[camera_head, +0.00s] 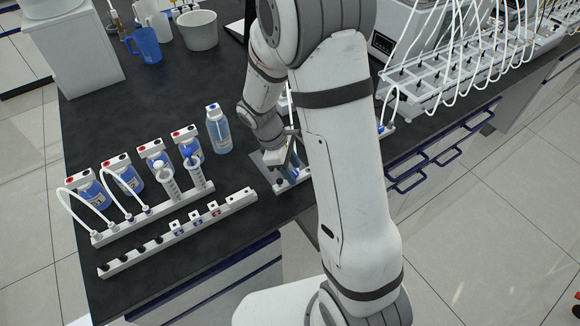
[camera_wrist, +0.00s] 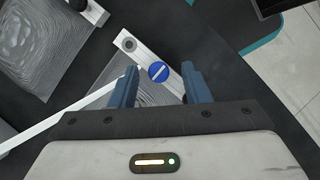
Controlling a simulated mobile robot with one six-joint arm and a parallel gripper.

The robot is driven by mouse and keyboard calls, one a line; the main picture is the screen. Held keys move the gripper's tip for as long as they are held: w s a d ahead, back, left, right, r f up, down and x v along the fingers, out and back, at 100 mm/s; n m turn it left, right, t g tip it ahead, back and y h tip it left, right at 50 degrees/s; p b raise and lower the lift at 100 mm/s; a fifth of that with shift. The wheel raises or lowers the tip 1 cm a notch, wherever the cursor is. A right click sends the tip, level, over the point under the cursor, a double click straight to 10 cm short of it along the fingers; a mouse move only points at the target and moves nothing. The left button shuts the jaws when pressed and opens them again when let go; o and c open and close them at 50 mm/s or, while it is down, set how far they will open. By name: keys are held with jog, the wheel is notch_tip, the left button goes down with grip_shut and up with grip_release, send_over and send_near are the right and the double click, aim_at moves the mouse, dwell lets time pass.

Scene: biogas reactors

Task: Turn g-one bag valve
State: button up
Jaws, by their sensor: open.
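A round blue valve (camera_wrist: 159,72) with a white diagonal line sits on a white bar (camera_wrist: 145,58) in the wrist view. The line runs from lower left to upper right. My gripper (camera_wrist: 160,68) is open, with one dark blue finger on each side of the valve. I see a gap between each finger and the valve; their height above it is hard to judge. No label naming the valve is readable. In the head view my gripper (camera_head: 291,150) is low over the bench beside my arm, which hides much of the valve area.
A grey bag (camera_wrist: 45,40) lies at the upper left in the wrist view. In the head view a clear bottle (camera_head: 218,131) stands left of my gripper. A white rack (camera_head: 160,217) with tubes and syringes is further left. A tubing rack (camera_head: 440,75) stands right.

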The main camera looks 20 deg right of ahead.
jog(key=shift+c, duration=0.2)
grip_shut()
jog(key=shift+a, duration=0.2)
jog(key=shift+d, duration=0.15)
